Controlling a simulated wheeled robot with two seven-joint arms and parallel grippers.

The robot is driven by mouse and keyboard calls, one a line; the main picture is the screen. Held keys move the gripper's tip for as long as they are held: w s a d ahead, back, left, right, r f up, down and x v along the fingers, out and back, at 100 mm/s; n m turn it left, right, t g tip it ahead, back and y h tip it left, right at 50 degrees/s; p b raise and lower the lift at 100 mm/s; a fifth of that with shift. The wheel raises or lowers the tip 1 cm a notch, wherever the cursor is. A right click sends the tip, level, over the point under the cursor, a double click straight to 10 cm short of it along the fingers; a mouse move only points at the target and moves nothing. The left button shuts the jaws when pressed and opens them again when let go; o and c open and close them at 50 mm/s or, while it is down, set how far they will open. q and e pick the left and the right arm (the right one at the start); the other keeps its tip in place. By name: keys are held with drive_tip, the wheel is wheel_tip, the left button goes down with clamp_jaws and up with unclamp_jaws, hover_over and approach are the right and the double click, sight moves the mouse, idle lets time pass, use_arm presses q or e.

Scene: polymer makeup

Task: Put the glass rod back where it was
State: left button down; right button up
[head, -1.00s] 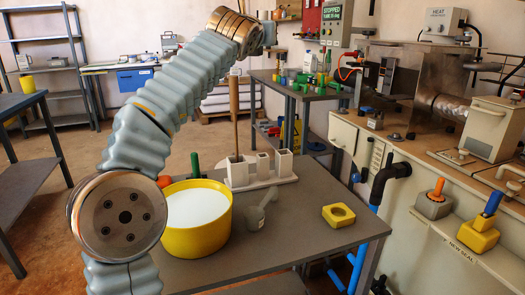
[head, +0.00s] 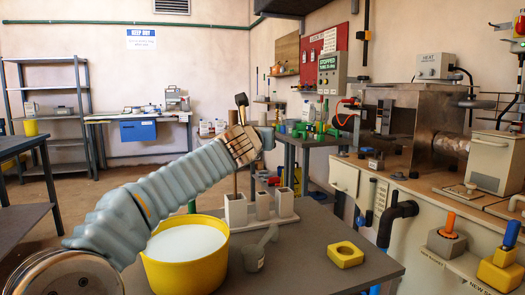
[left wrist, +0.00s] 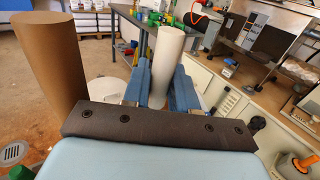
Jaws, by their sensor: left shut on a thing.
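In the left wrist view, my left gripper (left wrist: 162,68) is shut on a pale, whitish cylinder, which looks like the glass rod (left wrist: 169,45). The rod stands between the two blue fingers and sticks out past them towards the camera. A brown rod (left wrist: 50,65) stands left of the gripper in the wrist view, apart from the fingers. My right gripper is not in view.
A yellow tub (head: 188,266) with white contents stands in front of the holder. A grey scoop-like tool (head: 254,256) and a yellow square block (head: 344,254) lie on the table (head: 310,275). The table's right part is mostly clear. A cream machine cabinet stands to the right.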

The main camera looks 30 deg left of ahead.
use_arm(q)
wheel_tip(320, 180, down, 2)
drive_tip(key=shift+f+b, duration=0.2)
drive_tip(key=shift+b, duration=0.15)
drive_tip(key=shift+r, duration=0.1)
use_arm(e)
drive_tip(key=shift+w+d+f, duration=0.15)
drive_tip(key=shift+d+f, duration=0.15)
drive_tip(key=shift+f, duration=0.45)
use_arm(q)
drive_tip(key=c, duration=0.9)
unclamp_jaws()
drive_tip(key=shift+s+d, duration=0.1)
drive_tip(key=shift+s, duration=0.25)
drive_tip(key=b+v, duration=0.1)
drive_tip(key=v, duration=1)
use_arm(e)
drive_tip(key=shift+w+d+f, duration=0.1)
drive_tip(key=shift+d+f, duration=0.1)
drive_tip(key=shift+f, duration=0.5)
use_arm(q)
drive_tip(key=shift+s+r, duration=0.1)
